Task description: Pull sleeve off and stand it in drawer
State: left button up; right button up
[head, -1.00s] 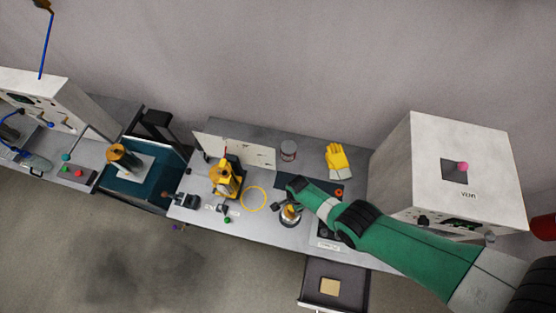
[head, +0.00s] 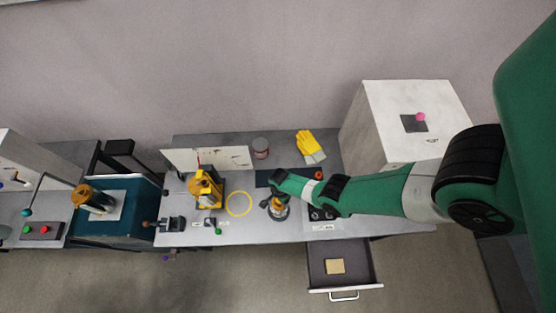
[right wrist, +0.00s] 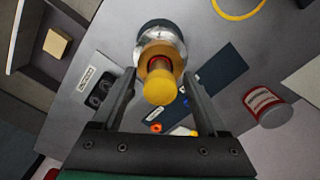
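An upright piece with a yellow rounded top, an orange collar and a silver round base (right wrist: 158,88) stands on the grey workbench. In the head view it (head: 279,209) is partly hidden by my right gripper (head: 272,198). In the right wrist view my right gripper (right wrist: 160,95) is open, its two fingers on either side of the yellow top with a gap on each side. I cannot tell which part is the sleeve. The drawer (head: 370,272) is pulled out below the bench front, with a tan square block (head: 335,266) inside. My left gripper is not in view.
A yellow ring (head: 238,204) and a yellow stand (head: 207,188) are left of the piece. A dark mat (right wrist: 220,78) lies beside the piece.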

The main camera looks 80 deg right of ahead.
grip_shut()
jog(key=c, duration=0.7)
grip_release()
grip_shut()
jog(key=shift+r+p, duration=0.65)
